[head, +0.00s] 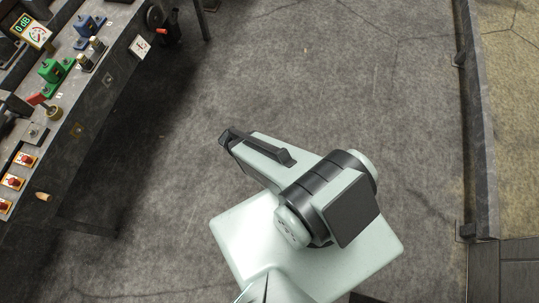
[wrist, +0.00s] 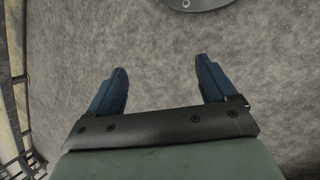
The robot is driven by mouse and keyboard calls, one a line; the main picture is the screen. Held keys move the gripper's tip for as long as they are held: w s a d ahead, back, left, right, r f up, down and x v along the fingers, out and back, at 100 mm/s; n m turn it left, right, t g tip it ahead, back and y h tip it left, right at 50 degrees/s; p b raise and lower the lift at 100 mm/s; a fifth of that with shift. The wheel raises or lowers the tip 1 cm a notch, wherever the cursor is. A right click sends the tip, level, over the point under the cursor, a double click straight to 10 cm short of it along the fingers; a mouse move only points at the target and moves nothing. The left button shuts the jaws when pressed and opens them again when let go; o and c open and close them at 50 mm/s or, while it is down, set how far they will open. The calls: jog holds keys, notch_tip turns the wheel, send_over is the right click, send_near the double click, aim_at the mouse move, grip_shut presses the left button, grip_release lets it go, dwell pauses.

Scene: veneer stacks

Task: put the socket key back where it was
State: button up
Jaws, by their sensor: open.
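My gripper (wrist: 161,66) shows in the wrist view with its two blue fingers spread apart and nothing between them. Bare grey floor lies behind the fingers. In the head view my arm is folded over the floor, well to the right of the workbench (head: 108,80); the fingers cannot be made out clearly there. I cannot pick out a socket key in either view. The spot where it was cannot be told from these frames.
The bench carries a green device (head: 54,71), a blue device (head: 86,26), a dial meter (head: 34,32), a red-handled lever (head: 38,100) and several red buttons (head: 13,182). A small tan piece (head: 43,196) is near its front edge. Open floor (head: 300,70) lies between bench and right-hand barrier (head: 475,120).

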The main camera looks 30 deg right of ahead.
jog(key=s+g+y, duration=0.2)
jog(key=s+y, duration=0.2)
jog(key=s, duration=0.7)
jog(key=shift+a+g, duration=0.35)
jog(key=shift+g, duration=0.05)
